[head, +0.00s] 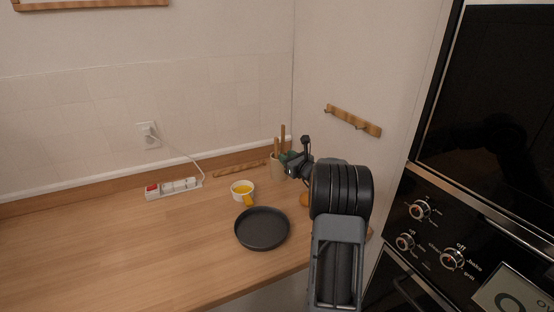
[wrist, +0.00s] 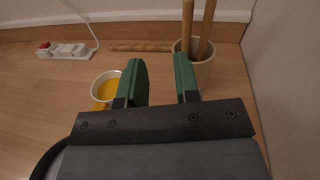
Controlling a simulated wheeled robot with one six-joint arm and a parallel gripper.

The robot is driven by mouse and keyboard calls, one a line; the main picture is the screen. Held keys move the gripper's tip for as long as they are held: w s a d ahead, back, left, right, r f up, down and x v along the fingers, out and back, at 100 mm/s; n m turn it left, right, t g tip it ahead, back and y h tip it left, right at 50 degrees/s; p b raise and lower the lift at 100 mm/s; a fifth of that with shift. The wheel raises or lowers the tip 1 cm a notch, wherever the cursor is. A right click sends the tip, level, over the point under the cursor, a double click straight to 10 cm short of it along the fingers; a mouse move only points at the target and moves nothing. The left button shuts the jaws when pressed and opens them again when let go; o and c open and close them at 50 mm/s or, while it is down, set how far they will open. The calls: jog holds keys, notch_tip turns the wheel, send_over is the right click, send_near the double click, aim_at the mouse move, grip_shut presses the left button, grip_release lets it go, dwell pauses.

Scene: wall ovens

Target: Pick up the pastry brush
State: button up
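No pastry brush can be made out for certain. Two wooden handles (wrist: 206,28) stand in a beige pot (wrist: 203,72) at the back corner of the counter; their lower ends are hidden inside it. The pot also shows in the head view (head: 275,168). My gripper (wrist: 162,82), with green finger pads, is open and empty. In the head view my gripper (head: 290,161) is beside the pot. In the wrist view its right finger overlaps the pot's left edge; I cannot tell whether they touch.
A white cup (head: 236,193) with yellow contents stands left of the pot, behind a dark round pan (head: 262,229). A rolling pin (wrist: 140,47) lies by the back wall. A power strip (head: 174,188) is further left. Ovens (head: 470,190) stand right. The left counter is clear.

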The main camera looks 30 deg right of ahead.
aim_at(278, 143)
jog(key=w+d, duration=0.1)
jog(key=w, duration=0.1)
jog(key=w+d+m+h+p, duration=0.1)
jog(key=w, duration=0.2)
jog(key=w+d+m+p, duration=0.1)
jog(key=w, duration=0.1)
jog(key=shift+w+d+f+h, duration=0.2)
jog(key=shift+d+h, duration=0.1)
jog(key=shift+d, duration=0.05)
jog(key=shift+w+f+p, duration=0.1)
jog(key=shift+w+p, duration=1.65)
jog(key=shift+w, duration=1.3)
grip_shut()
